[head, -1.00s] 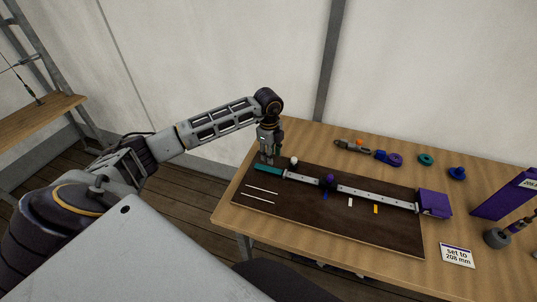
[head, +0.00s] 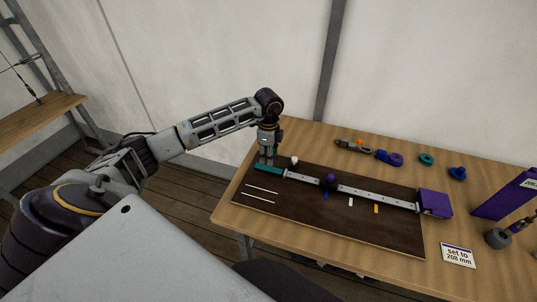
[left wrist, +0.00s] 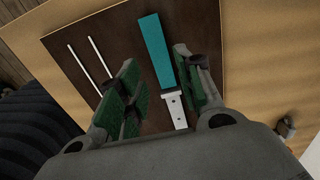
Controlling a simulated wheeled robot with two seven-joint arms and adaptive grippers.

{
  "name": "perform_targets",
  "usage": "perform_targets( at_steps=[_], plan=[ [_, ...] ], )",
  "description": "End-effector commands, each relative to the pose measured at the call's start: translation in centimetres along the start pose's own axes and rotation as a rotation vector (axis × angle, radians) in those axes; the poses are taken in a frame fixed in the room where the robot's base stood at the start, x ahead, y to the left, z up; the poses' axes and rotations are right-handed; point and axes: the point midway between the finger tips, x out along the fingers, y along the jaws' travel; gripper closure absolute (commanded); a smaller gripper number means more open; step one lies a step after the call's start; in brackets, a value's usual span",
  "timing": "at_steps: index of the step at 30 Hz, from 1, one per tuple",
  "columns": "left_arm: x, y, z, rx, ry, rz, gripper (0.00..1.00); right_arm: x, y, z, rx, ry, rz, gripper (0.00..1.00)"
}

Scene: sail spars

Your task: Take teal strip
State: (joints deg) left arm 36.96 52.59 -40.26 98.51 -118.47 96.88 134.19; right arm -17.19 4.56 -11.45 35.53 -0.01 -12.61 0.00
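The teal strip (head: 268,170) lies at the left end of the white rail (head: 375,195) on the dark board. It also shows in the left wrist view (left wrist: 152,50), flat on the board next to the rail's end (left wrist: 175,108). My left gripper (head: 267,163) points down just over the strip. In the left wrist view its fingers (left wrist: 160,78) are apart, one on each side of the strip, with a gap to the left finger. Whether the right finger touches it I cannot tell. My right gripper is not in view.
The dark board (head: 310,222) carries two thin white rods (head: 260,193). A purple block (head: 434,204) sits at the rail's far end. A dark purple knob (head: 329,179) and a white knob (head: 294,161) stand near the rail. A sign (head: 457,256) reads "set to 208 mm".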

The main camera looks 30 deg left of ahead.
Motion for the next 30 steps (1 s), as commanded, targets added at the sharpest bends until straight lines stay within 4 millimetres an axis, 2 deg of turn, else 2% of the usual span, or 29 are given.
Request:
perform_targets(
  at_steps=[15,26,27,30],
  plan=[
    [4.3,0.0,0.0,0.0,0.0,0.002,0.64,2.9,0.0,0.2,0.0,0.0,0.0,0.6],
    [6.4,0.0,0.0,0.001,0.0,0.001,0.64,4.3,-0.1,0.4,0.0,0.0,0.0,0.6],
    [6.5,0.0,0.0,0.001,0.0,0.0,0.66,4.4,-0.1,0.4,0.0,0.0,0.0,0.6],
    [6.3,0.0,0.0,0.001,0.0,0.0,0.78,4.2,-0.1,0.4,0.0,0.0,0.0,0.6]
  ],
)
